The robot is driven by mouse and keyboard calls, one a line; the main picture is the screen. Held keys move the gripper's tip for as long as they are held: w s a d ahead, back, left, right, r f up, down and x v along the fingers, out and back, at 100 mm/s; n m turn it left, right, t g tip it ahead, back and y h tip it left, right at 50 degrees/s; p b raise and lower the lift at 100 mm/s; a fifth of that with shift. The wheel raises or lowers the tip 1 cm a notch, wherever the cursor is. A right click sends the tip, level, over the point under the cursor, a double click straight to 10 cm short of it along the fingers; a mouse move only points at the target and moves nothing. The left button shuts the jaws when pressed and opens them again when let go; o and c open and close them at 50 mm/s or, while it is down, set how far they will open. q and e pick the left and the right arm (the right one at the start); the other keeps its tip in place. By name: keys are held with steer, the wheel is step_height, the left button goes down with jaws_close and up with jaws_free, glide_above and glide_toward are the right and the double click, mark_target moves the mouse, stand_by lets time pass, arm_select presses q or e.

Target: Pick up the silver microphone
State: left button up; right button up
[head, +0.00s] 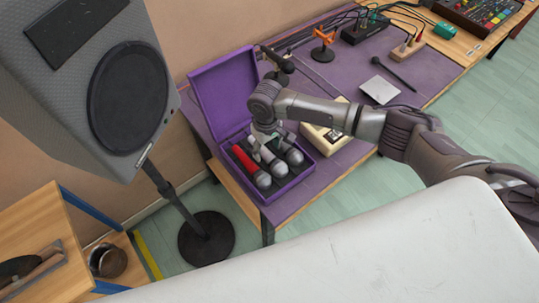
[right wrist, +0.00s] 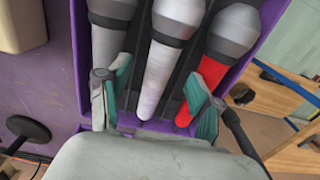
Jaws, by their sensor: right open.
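A purple case (head: 313,169) stands open on the table with three microphones lying side by side in it. The silver microphone (head: 272,161) is the middle one. In the right wrist view its pale handle (right wrist: 160,82) runs up to a rounded head. A red microphone (head: 243,158) lies to its left and a grey microphone (head: 291,153) to its right in the head view. My right gripper (head: 266,139) is open over the case. In the right wrist view its green-padded fingers (right wrist: 158,88) are on either side of the silver handle, apart from it. My left gripper is out of view.
The case's raised lid (head: 222,90) stands behind my right gripper. A beige box (head: 325,138) is close to the case's right side. A large speaker (head: 128,97) on a stand is at left. A dark microphone on a stand (head: 278,60) is behind.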

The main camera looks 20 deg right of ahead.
steer(key=shift+f, duration=1.15)
jaws_close()
steer(key=shift+r, duration=0.15)
